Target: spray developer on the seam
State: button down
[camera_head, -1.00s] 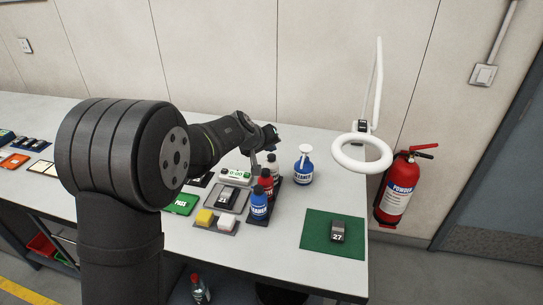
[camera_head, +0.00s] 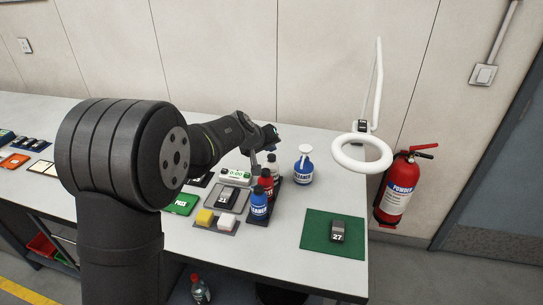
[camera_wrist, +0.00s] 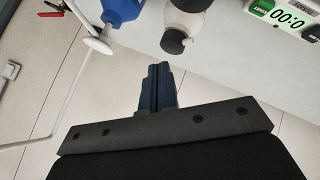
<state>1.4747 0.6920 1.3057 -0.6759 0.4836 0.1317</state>
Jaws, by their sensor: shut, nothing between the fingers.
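Three bottles stand in a row in a dark rack: a blue one (camera_head: 259,206) in front, a red one (camera_head: 266,183) behind it, and a whitish one (camera_head: 272,165) at the back. The whitish bottle with its black cap also shows in the wrist view (camera_wrist: 187,18); I cannot read its label. A dark block marked 27 (camera_head: 338,230) lies on a green mat (camera_head: 315,247); another marked 21 (camera_head: 229,196) lies in a grey tray. No seam can be made out. My gripper (camera_wrist: 157,72) is shut and empty, apart from the whitish bottle's cap.
A timer reading 0:00 (camera_head: 236,177) and yellow and white blocks (camera_head: 204,217) are to the left. A ring lamp (camera_head: 362,168) overhangs the right edge. Bench between rack and mat is clear.

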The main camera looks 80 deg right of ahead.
aim_at(270, 158)
jog(key=shift+f, duration=0.15)
jog(key=shift+f, duration=0.3)
jog(key=shift+f, duration=0.5)
dwell(1.1)
jog(key=shift+r, duration=0.9)
jog(key=shift+r, duration=0.1)
jog(key=shift+r, duration=2.45)
jog(key=shift+f, duration=0.2)
